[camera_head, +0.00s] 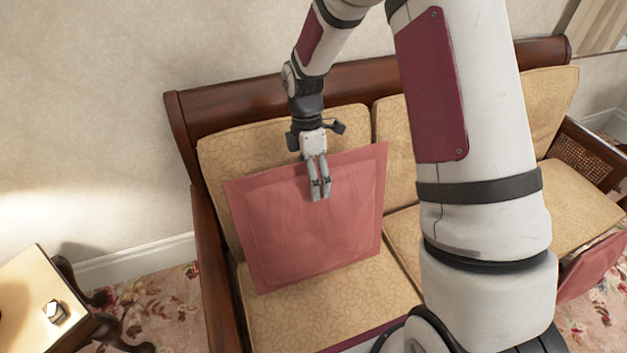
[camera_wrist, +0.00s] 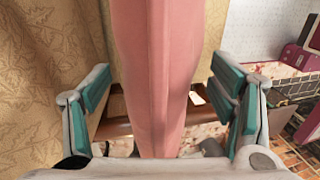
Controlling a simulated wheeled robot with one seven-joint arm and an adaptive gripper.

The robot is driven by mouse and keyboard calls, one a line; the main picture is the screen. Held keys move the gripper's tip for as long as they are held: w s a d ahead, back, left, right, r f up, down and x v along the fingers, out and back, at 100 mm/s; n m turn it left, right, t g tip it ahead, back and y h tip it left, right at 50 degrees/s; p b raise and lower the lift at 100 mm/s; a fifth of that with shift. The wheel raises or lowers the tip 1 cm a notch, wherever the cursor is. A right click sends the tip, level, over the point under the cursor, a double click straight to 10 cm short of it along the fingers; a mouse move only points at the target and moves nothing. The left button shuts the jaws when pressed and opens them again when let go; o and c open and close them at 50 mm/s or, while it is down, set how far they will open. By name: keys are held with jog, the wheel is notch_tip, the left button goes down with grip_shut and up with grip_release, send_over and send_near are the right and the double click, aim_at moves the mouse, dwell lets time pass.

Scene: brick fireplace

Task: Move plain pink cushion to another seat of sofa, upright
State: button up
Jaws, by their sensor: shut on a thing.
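The plain pink cushion (camera_head: 315,235) is upright over the left seat of the sofa (camera_head: 345,305), in front of the left back cushion and tilted a little in the picture. I cannot tell whether its lower edge touches the seat. My gripper (camera_head: 320,198) is shut on its top edge, right of the middle. In the wrist view the cushion (camera_wrist: 155,70) runs edge-on between the two fingers (camera_wrist: 165,110). The sofa has a dark wood frame and gold patterned seat and back cushions. My arm hides much of the middle seat; part of the right seat (camera_head: 580,205) shows bare.
Another pink item (camera_head: 592,268), perhaps a cushion, shows at the right edge by the sofa's front. A small side table (camera_head: 35,290) with a small object stands at the lower left. A wall is behind the sofa. The cane armrest (camera_head: 580,155) bounds the right end.

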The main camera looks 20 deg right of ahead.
jog(key=shift+w+f+b, duration=0.2)
jog(key=shift+w+b, duration=0.15)
jog(key=shift+w, duration=0.75)
jog(key=shift+w+f+b, duration=0.15)
jog(key=shift+w+b, duration=0.15)
jog(key=shift+w, duration=0.8)
jog(key=o, duration=2)
jog(key=shift+r, duration=0.1)
jog(key=shift+s+r+p+v, duration=0.1)
jog(key=shift+s+p+v, duration=0.25)
jog(key=shift+p+v, duration=1)
jog(key=shift+s+r+p+v, duration=0.1)
jog(key=shift+s+p+v, duration=0.45)
jog(key=shift+v, duration=1.3)
jog(key=shift+s+r+p+v, duration=0.1)
jog(key=shift+s+p+v, duration=0.05)
jog(key=shift+p+v, duration=1.25)
jog(key=shift+r, duration=0.1)
